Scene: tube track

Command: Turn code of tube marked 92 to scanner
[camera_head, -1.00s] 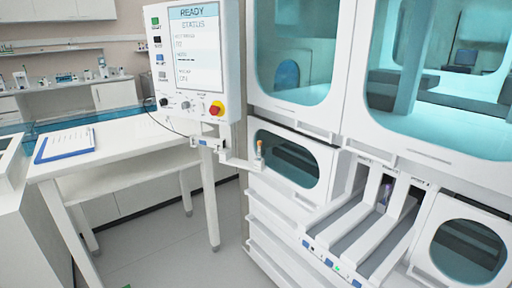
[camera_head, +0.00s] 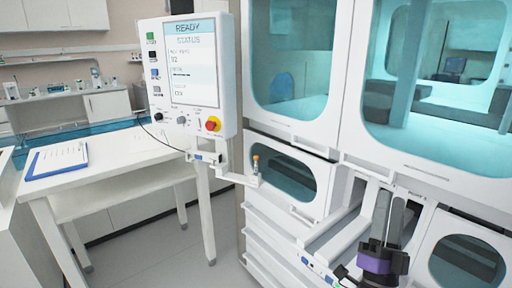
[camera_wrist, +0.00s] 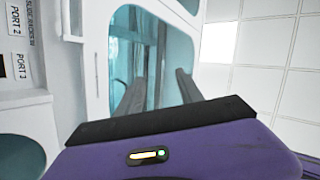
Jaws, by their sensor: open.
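A small tube with an orange cap (camera_head: 256,164) stands upright at the end of a white bracket arm (camera_head: 232,178) below the control panel. Its number and code are too small to read. My gripper (camera_head: 397,205) is at the lower right, in front of the sloped lanes, with its fingers pointing up and away. It is open and empty, well to the right of the tube. In the wrist view its two grey fingers (camera_wrist: 158,88) stand apart with nothing between them, and no tube shows there.
The control panel (camera_head: 192,75) reads READY and has a red and yellow knob. The sloped lanes (camera_head: 335,235) lie partly behind my gripper. Windowed cabinet doors (camera_head: 430,160) rise behind. A white table (camera_head: 110,155) with a clipboard (camera_head: 57,160) is at left.

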